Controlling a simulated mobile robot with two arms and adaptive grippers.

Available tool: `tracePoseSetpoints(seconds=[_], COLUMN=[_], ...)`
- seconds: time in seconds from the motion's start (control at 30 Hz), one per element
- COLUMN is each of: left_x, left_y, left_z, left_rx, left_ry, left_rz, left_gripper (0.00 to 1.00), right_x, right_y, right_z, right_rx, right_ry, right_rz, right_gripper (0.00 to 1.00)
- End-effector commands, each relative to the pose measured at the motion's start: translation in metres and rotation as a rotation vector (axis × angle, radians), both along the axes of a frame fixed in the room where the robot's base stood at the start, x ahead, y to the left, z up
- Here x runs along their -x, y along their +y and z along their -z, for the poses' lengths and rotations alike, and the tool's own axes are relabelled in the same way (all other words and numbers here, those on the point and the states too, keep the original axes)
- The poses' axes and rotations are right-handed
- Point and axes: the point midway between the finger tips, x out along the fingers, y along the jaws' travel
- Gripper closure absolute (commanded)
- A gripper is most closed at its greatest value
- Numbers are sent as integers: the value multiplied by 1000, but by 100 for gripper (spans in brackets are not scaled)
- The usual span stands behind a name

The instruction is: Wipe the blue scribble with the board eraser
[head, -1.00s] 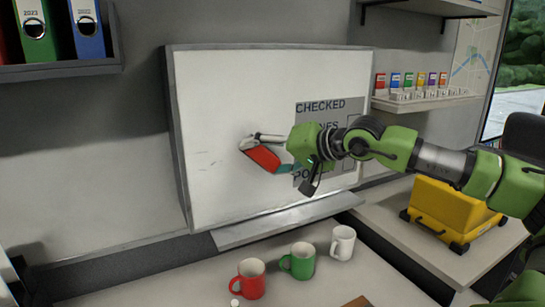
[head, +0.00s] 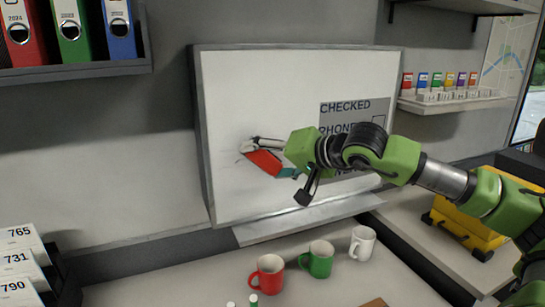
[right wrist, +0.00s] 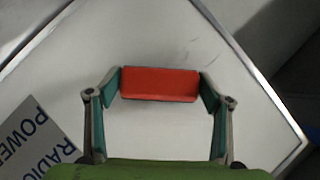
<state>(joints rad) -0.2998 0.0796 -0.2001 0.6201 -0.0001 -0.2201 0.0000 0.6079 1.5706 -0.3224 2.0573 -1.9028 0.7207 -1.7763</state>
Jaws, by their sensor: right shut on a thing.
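The red board eraser (head: 265,162) is held against or very close to the whiteboard (head: 225,185), left of its middle; contact cannot be told. My right gripper (right wrist: 162,84) is shut on the eraser's two ends, and the eraser also shows in the right wrist view (right wrist: 160,90). No clear blue scribble shows; only a faint greyish smudge is visible on the board beside the eraser in the head view. The part of the board behind the eraser and gripper is hidden. My left gripper is not in view.
A grey sign (head: 353,107) is on the board's right side, partly behind my right arm. A ledge (head: 290,224) runs below the board. Red (head: 268,275), green (head: 319,260) and white (head: 362,244) mugs stand on the desk. A yellow case (head: 460,226) is at right.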

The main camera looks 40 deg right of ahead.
Motion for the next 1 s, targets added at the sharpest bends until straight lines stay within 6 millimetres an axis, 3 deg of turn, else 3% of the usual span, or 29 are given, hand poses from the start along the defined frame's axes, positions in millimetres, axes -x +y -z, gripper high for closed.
tracePoseSetpoints(seconds=[0.2,1.0], left_x=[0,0], left_y=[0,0], left_z=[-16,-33], left_rx=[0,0], left_ry=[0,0], left_rz=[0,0], left_gripper=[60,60], right_x=[-6,-15], right_y=[20,62], right_z=[-4,-1], right_rx=[-3,-1], right_ry=[-3,-2], right_rz=[-3,0], right_gripper=[45,45])
